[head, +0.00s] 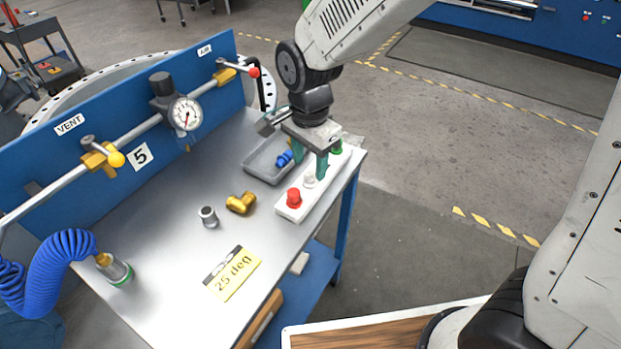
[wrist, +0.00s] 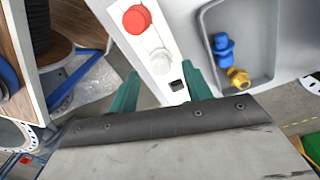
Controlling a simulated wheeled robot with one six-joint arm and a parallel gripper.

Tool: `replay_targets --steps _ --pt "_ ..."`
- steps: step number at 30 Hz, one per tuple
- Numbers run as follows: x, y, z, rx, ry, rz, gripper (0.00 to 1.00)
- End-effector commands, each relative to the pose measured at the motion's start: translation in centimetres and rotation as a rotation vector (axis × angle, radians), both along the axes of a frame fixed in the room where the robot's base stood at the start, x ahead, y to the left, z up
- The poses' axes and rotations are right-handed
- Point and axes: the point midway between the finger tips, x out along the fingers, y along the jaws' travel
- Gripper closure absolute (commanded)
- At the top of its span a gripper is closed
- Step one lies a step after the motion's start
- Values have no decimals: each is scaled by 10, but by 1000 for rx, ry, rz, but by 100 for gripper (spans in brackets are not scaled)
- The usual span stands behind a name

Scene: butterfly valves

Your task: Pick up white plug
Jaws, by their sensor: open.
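The white plug (head: 309,181) stands in the middle of a white block (head: 295,214), between a red plug (head: 294,198) and a green plug (head: 337,146). In the wrist view the white plug (wrist: 159,61) is just beyond the fingertips, between the red plug (wrist: 136,19) and a dark square opening (wrist: 177,85). My gripper (head: 309,170) is open and empty, pointing down over the block. In the wrist view its green fingers (wrist: 161,92) appear on either side of the block. They do not hold the plug. The green plug is not visible in the wrist view.
A grey tray (head: 256,168) with blue and brass fittings lies beside the block. A brass elbow (head: 241,203), a grey fitting (head: 208,216) and a yellow card (head: 232,272) lie on the bench. A blue panel (head: 120,130) with pipe and gauge borders the bench.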

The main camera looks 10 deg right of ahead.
Motion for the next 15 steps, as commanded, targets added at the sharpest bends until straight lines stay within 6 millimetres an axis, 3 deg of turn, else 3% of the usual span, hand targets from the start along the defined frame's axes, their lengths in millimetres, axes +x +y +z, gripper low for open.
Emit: replay_targets --steps 6,14,15 --pt "1 0 -29 -2 2 0 51" --pt "1 0 -31 0 0 1 51" --pt "1 0 -31 0 0 1 59"
